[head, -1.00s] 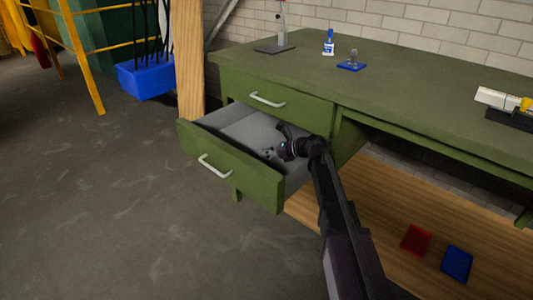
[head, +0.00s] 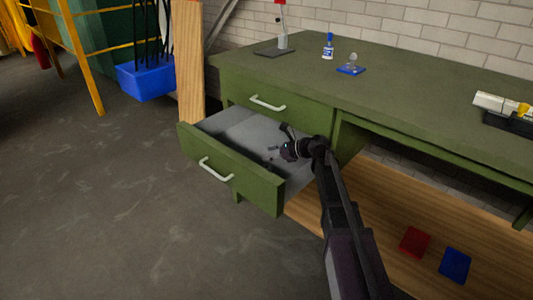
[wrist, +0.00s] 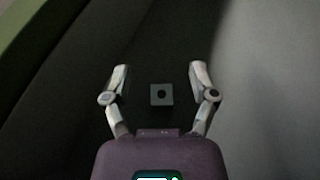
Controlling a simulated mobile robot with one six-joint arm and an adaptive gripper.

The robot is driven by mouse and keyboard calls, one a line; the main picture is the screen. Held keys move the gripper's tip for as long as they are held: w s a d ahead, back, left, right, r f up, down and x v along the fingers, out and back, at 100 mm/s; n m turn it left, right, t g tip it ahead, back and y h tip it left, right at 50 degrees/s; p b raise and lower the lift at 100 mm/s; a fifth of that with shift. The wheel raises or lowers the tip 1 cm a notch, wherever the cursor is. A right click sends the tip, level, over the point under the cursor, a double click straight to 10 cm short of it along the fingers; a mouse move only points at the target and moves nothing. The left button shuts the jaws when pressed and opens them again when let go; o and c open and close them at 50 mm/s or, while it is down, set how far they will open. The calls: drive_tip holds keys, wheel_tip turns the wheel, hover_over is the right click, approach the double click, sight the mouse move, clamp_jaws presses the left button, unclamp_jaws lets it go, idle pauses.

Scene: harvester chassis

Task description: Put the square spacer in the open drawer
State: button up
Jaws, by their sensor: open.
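The square spacer (wrist: 161,95) is a small dark grey block with a round hole. In the wrist view it lies between my gripper's spread fingers, with a gap on each side and neither finger touching it. My gripper (wrist: 160,70) is open. In the head view my gripper (head: 279,139) is over the open drawer (head: 228,168), inside its walls. The drawer has a green front, a pale handle and a grey interior. Small dark shapes show by the gripper there, too small to tell apart.
The green desk (head: 400,97) holds a blue-and-white bottle (head: 328,47), a small item on a blue base (head: 351,69) and a stand (head: 275,51). A closed drawer (head: 273,107) sits above the open one. Red (head: 414,242) and blue (head: 455,264) trays lie on the wooden shelf.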

drive_tip(key=p+v, duration=0.3)
drive_tip(key=v, duration=0.7)
drive_tip(key=shift+d+p, duration=0.3)
drive_tip(key=shift+d, duration=0.1)
drive_tip(key=shift+s, duration=0.2)
